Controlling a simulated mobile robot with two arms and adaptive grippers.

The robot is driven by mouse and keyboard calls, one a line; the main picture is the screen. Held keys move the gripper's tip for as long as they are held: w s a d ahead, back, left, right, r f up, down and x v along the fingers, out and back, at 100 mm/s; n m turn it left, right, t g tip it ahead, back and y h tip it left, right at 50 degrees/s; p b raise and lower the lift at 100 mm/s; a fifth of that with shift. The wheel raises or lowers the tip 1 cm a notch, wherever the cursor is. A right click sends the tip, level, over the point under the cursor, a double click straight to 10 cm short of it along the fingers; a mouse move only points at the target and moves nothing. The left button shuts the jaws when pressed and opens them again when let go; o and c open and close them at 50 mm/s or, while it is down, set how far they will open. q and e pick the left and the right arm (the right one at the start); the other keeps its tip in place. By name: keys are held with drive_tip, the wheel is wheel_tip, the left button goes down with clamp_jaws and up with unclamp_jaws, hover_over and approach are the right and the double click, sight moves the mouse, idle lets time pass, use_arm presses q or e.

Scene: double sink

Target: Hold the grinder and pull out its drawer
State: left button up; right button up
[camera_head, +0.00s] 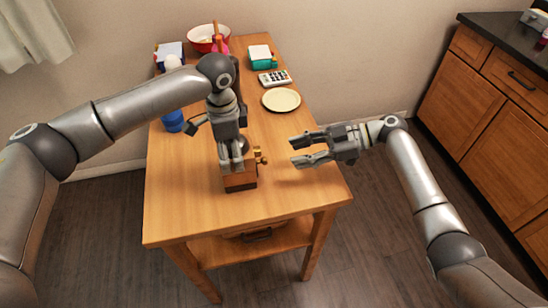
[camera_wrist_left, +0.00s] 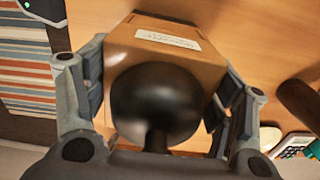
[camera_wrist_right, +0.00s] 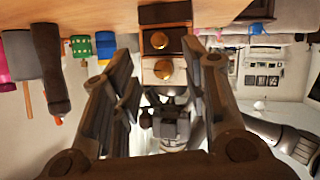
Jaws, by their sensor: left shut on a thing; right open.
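The grinder (camera_head: 240,180), a brown wooden box with brass knobs on its right side, stands on the wooden table near the front middle. My left gripper (camera_head: 236,158) reaches down on it from above. In the left wrist view the grinder's box (camera_wrist_left: 160,38) and dark dome (camera_wrist_left: 155,100) lie between the fingers, which are shut on it. My right gripper (camera_head: 308,153) is open and empty, to the right of the grinder, with its fingers pointing left. The right wrist view shows two brass knobs (camera_wrist_right: 163,69) ahead, beyond the fingertips. I cannot tell how far the drawer is out.
A cream plate (camera_head: 281,99), a calculator (camera_head: 275,78), a green box (camera_head: 261,57) and a red bowl (camera_head: 205,40) stand toward the back of the table (camera_head: 190,215). A blue item (camera_head: 172,121) is at the left edge. The table's front is clear.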

drive_tip(key=x, duration=0.8)
drive_tip(key=shift+c, duration=0.2)
drive_tip(key=shift+d, duration=0.1)
clamp_jaws()
